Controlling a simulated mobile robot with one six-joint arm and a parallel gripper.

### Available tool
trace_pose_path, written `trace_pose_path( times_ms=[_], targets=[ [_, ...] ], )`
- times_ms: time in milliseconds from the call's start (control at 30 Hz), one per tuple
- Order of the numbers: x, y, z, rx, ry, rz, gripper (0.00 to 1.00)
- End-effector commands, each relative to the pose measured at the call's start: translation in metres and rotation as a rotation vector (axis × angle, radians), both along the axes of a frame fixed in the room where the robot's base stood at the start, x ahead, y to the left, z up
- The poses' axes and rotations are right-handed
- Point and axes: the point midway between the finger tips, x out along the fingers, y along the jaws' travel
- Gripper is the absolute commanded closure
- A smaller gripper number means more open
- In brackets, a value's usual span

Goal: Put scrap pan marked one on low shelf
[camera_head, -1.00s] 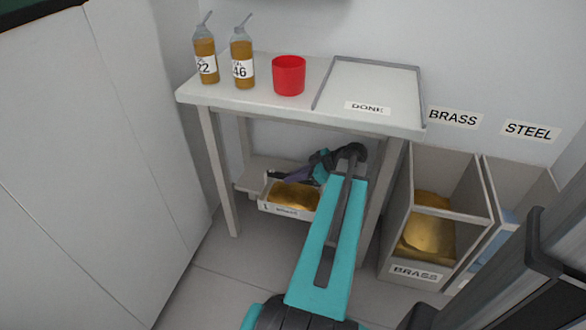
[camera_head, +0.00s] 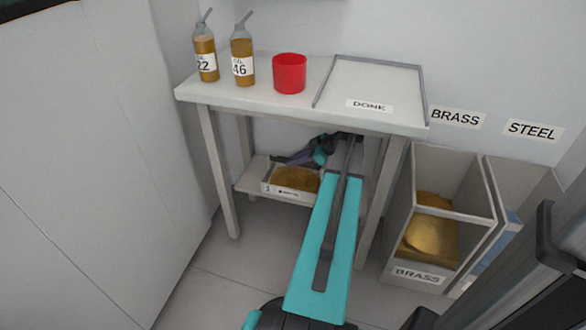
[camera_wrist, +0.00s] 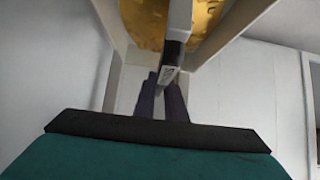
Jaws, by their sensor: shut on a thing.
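The scrap pan marked one (camera_head: 293,193) is a pale tray of brassy scrap, with a label and the digit 1 on its front. It is level at the low shelf (camera_head: 248,180) under the table; whether it rests fully on the board I cannot tell. In the wrist view the fingers (camera_wrist: 163,92) meet a pale upright part with a small label, with brassy scrap above. The exact contact is partly hidden.
On the table top (camera_head: 290,108) stand two oil bottles (camera_head: 206,58) (camera_head: 243,57), a red cup (camera_head: 289,74) and a framed DONE area (camera_head: 372,85). Table legs (camera_head: 219,175) flank the shelf. A BRASS bin (camera_head: 400,215) stands right; a grey cabinet (camera_head: 90,170) stands left.

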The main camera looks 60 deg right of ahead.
Motion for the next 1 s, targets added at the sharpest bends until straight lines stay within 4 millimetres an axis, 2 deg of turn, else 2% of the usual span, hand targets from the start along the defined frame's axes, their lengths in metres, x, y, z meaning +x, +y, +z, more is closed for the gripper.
trace_pose_path(
  times_ms=[467,667,800,1000],
  targets=[
    [0.002,-0.004,0.001,0.000,-0.003,-0.001,1.00],
    [0.008,-0.014,0.000,0.000,-0.003,-0.002,1.00],
    [0.006,-0.011,-0.022,0.001,-0.002,-0.001,1.00],
    [0.006,-0.011,-0.035,0.001,-0.003,-0.002,1.00]
  ],
)
